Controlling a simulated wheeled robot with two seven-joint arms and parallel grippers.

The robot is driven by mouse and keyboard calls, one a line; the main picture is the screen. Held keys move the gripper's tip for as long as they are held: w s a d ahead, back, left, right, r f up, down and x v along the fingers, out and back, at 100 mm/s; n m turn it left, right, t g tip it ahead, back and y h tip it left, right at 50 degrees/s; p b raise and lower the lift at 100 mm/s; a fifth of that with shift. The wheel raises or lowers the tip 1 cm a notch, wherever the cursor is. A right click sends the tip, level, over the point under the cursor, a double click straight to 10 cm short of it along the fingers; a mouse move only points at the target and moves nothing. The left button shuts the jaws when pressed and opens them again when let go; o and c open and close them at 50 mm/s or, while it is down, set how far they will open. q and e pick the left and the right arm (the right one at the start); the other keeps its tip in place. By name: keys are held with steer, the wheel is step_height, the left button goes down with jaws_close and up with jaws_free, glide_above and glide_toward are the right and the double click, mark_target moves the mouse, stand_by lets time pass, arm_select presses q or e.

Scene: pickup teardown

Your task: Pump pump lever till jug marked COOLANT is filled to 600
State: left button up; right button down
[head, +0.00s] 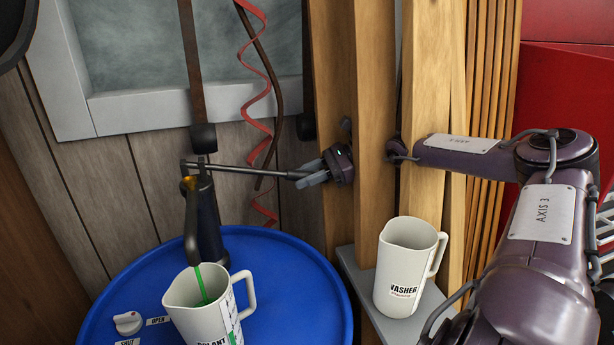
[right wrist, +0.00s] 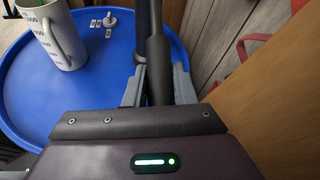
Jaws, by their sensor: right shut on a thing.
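The pump (head: 203,215) stands on the blue drum, with its lever (head: 250,171) reaching right, nearly level. My right gripper (head: 325,170) is shut on the lever's end. In the right wrist view the dark lever (right wrist: 158,75) lies between the fingers (right wrist: 158,88). The white jug marked COOLANT (head: 190,300), its label partly cut off, stands on the drum under the spout (head: 191,237). A thin green streak (head: 201,284) runs from the spout into the jug. Some green shows on the jug's marked side; I cannot read the level. My left gripper is out of view.
A white WASHER jug (head: 405,270) stands on a grey shelf (head: 355,280) to the right. Wooden posts (head: 375,110) rise close to my right gripper. A coiled red hose (head: 262,95) hangs behind.

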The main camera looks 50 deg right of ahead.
steer(key=shift+f, duration=0.1)
steer(key=c, duration=1.2)
jaws_free()
step_height(320, 180, up, 20)
steer(key=b, duration=0.2)
steer(key=shift+b, duration=0.4)
